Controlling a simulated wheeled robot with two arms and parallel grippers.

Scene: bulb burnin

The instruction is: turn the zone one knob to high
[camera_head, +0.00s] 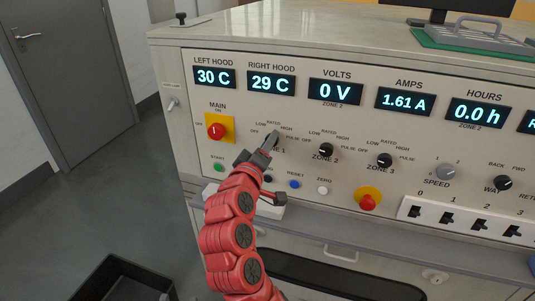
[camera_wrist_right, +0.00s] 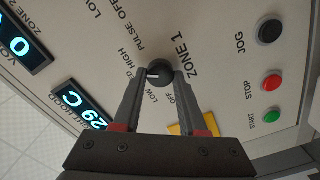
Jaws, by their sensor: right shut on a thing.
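The zone one knob (camera_wrist_right: 160,79) is a small black round knob with a white mark, above the printed name ZONE 1 on the front panel. In the right wrist view its mark points left, toward the partly covered RATED label. My right gripper (camera_wrist_right: 161,72) is shut on this knob, one finger on each side. In the head view my right gripper (camera_head: 271,143) reaches up to the panel from below and hides most of the knob. The HIGH label (camera_head: 286,128) is just up and right of it. My left gripper is not in view.
To the right are the zone 2 knob (camera_head: 326,150) and the zone 3 knob (camera_head: 384,160). A red main switch (camera_head: 216,131) on a yellow plate is to the left. Small push buttons, including a blue one (camera_head: 294,184), sit below. A dark bin (camera_head: 122,281) stands on the floor.

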